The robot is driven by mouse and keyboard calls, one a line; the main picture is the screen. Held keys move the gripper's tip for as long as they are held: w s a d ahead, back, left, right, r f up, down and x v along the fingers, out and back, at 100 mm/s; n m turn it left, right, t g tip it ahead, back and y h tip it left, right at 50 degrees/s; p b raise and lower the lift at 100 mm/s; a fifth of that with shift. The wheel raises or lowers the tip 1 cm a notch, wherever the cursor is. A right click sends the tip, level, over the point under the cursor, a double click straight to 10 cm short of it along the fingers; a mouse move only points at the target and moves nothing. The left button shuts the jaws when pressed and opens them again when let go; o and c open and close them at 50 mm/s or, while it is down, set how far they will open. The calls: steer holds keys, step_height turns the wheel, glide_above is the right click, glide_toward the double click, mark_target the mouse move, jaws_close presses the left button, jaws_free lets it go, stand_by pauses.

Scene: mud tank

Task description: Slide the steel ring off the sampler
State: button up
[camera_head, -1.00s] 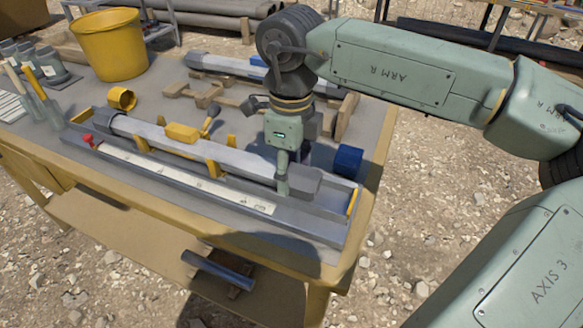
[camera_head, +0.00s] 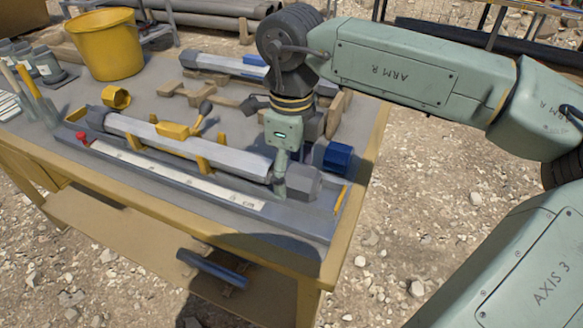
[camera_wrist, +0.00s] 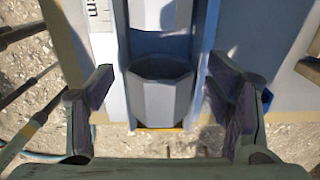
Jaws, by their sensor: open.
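The sampler (camera_head: 190,142) is a long grey faceted tube lying in a tray on the workbench. It also shows at the top of the wrist view (camera_wrist: 160,14). The steel ring (camera_head: 303,184) is a short grey faceted collar beyond the tube's right end. In the wrist view the ring (camera_wrist: 162,103) stands apart from the tube, with a gap between them and its hollow mouth facing the tube. My gripper (camera_wrist: 161,90) is open, its two fingers either side of the ring with space at both sides. In the head view my gripper (camera_head: 284,190) points down at the ring and partly hides it.
A blue faceted piece (camera_head: 337,156) stands just behind the ring. A red knob (camera_head: 83,138) and a white ruler strip (camera_head: 180,175) lie along the tray. A yellow ring (camera_head: 116,97), a yellow bucket (camera_head: 107,45) and wooden supports (camera_head: 205,94) are further back. The bench edge is close in front.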

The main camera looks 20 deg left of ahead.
mark_target(292, 168)
step_height(292, 168, up, 12)
stand_by(0.7)
steer(key=shift+s+f, duration=0.1)
stand_by(0.3)
